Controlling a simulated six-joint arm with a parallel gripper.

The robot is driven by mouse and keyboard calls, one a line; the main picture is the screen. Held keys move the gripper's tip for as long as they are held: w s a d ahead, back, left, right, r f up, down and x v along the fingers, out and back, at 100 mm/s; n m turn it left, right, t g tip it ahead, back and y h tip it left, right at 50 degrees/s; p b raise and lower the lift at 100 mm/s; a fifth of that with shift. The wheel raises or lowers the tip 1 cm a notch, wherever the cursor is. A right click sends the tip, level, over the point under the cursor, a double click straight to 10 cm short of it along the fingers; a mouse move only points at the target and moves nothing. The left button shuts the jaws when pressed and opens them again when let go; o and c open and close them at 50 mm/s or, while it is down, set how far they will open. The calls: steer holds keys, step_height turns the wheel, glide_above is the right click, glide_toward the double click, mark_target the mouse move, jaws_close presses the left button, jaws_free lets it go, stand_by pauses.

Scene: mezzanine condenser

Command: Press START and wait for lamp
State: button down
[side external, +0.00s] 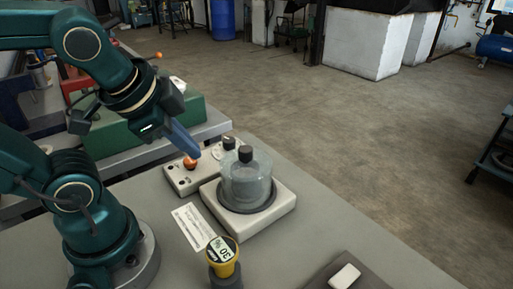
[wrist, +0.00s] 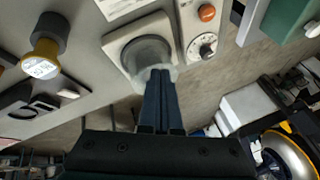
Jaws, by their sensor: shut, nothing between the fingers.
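A pale control box (side external: 178,181) stands on the bench with an orange dome (side external: 190,162) and a black knob (side external: 229,142) on top. In the wrist view the orange dome (wrist: 207,13) and a dial (wrist: 202,46) show at the upper right. I cannot read a START label or tell whether the dome is a button or lamp, or whether it is lit. My gripper (side external: 196,153) is shut and empty, its blue fingers pointing down just above the box near the dome. In the wrist view my gripper (wrist: 161,74) overlaps the view of the glass vessel; contact cannot be told.
A glass vessel (side external: 246,183) with a black stopper sits on a white base (side external: 274,211) right beside the box. A yellow gauge (side external: 222,250), a printed card (side external: 193,226) and a white block (side external: 345,276) on a dark mat are nearer. A green case (side external: 130,132) stands behind.

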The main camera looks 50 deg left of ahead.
mark_target(191, 161)
steer(key=w+a+m+g+y, duration=0.1)
steer(key=w+a+m+y, duration=0.1)
steer(key=a+m, duration=0.2)
steer(key=w+a+m+g+y, duration=0.2)
steer(key=a+m+y, duration=0.1)
steer(key=a, duration=0.6)
steer(key=shift+w+f+m, duration=0.25)
steer(key=shift+m, duration=0.35)
steer(key=shift+f, duration=4.4)
steer(key=shift+f, duration=0.15)
steer(key=shift+f, duration=0.3)
steer(key=shift+f, duration=0.6)
steer(key=shift+r, duration=1.1)
